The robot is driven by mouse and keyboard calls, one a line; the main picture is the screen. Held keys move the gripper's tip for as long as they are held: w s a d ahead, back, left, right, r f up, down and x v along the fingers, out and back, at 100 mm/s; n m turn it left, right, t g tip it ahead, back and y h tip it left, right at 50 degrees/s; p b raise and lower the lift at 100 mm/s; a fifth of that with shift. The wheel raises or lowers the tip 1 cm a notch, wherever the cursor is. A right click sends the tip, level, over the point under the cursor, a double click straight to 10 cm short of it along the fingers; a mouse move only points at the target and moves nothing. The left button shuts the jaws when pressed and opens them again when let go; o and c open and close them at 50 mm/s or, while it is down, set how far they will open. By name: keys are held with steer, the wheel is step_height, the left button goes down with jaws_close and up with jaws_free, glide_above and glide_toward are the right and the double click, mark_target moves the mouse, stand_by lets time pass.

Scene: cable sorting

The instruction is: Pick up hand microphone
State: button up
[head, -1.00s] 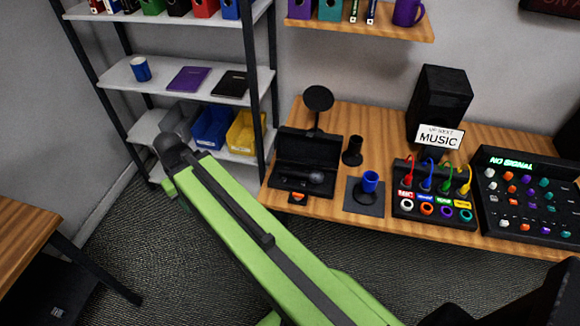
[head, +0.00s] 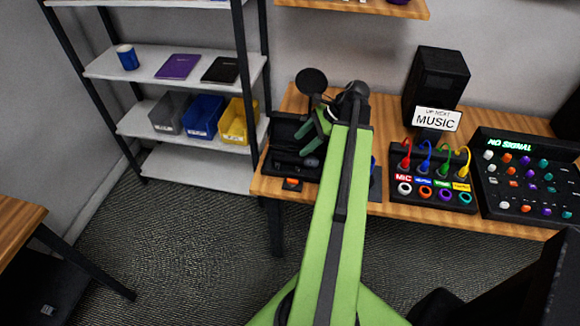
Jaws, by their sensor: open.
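The hand microphone (head: 287,162) is dark and lies in an open black case (head: 283,130) at the left end of the wooden table. Its right part is hard to make out beside my gripper. My gripper (head: 308,148), with green fingers, is open and empty, over the right side of the case, close to the microphone's head end. Whether the fingers are around the microphone or above it, I cannot tell. My green arm hides the table just right of the case.
A round black pop filter (head: 311,81) stands behind the case. To the right are a panel with coloured cables (head: 432,178), a mixer (head: 528,178), a music sign (head: 437,119) and a black speaker (head: 436,88). A shelf with bins (head: 203,115) stands at the left.

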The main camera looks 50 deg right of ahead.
steer(key=s+d+r+m+t, duration=0.1)
steer(key=s+d+m+t, duration=0.1)
steer(key=s+d+m, duration=0.4)
steer(key=n+b, duration=0.1)
steer(key=b, duration=0.8)
glide_toward(298, 158)
steer(key=x, duration=0.5)
steer(key=shift+s+d+f, duration=0.1)
steer(key=shift+d+f, duration=0.05)
steer(key=shift+f, duration=0.2)
steer(key=shift+w+a+f, duration=0.1)
steer(key=shift+w+a, duration=0.15)
steer(key=shift+w, duration=0.1)
steer(key=b+x, duration=0.3)
steer(key=x, duration=0.2)
steer(key=shift+s+f+b, duration=0.1)
steer(key=shift+b, duration=0.25)
steer(key=shift+w+a, duration=0.1)
steer(key=shift+w, duration=0.15)
jaws_close()
